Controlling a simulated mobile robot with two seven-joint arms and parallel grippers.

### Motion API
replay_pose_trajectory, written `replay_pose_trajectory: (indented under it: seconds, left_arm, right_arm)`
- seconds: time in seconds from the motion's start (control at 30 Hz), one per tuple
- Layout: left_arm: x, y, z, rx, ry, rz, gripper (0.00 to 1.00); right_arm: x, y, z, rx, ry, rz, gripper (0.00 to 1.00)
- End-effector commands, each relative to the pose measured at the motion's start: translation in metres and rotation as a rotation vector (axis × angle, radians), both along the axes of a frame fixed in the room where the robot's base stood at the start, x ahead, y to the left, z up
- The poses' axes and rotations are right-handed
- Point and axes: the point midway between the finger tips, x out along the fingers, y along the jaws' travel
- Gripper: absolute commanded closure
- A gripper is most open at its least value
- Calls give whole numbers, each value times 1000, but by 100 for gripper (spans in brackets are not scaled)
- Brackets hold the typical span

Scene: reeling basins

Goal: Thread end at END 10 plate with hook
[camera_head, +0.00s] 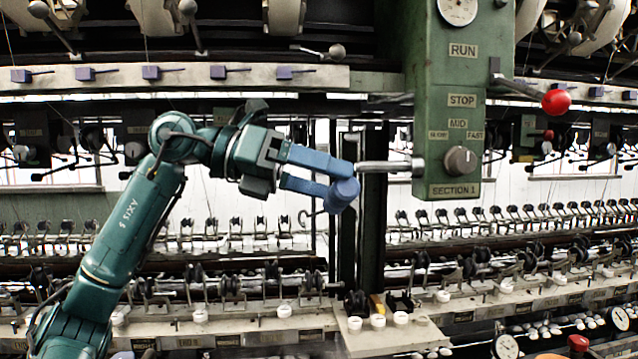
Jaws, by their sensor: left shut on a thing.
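My left gripper (338,178) reaches in from the left with blue fingers. It is shut on a blue cylindrical handle (343,194), close to the green control column. The fingers hide part of the handle. Small end plates (195,329) run along the pale front ledge below; their lettering is too small to read surely, so I cannot pick out END 10. I cannot make out a loose thread end. My right gripper is not in view.
The green control column (430,110) marked SECTION 1 hangs right of the gripper, with a metal rod (388,167) sticking out leftward and a red-knobbed lever (556,101). Rows of guides and black reels line the machine below. White buttons (377,321) sit on the ledge.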

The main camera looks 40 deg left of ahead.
Motion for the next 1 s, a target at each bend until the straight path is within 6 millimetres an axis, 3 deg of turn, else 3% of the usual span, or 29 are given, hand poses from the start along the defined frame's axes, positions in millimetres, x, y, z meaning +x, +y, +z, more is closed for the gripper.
replay_pose_trajectory:
  seconds: [0.23,0.5,0.67,1.0]
  left_arm:
    - [1,-14,53,-113,-302,64,41]
    - [-13,-7,104,-178,-609,180,41]
    - [-14,1,110,-183,-657,204,41]
    - [10,31,104,-183,-655,203,41]
  right_arm:
    - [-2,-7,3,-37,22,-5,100]
    - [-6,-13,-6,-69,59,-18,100]
    - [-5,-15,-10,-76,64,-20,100]
    - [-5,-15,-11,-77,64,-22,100]
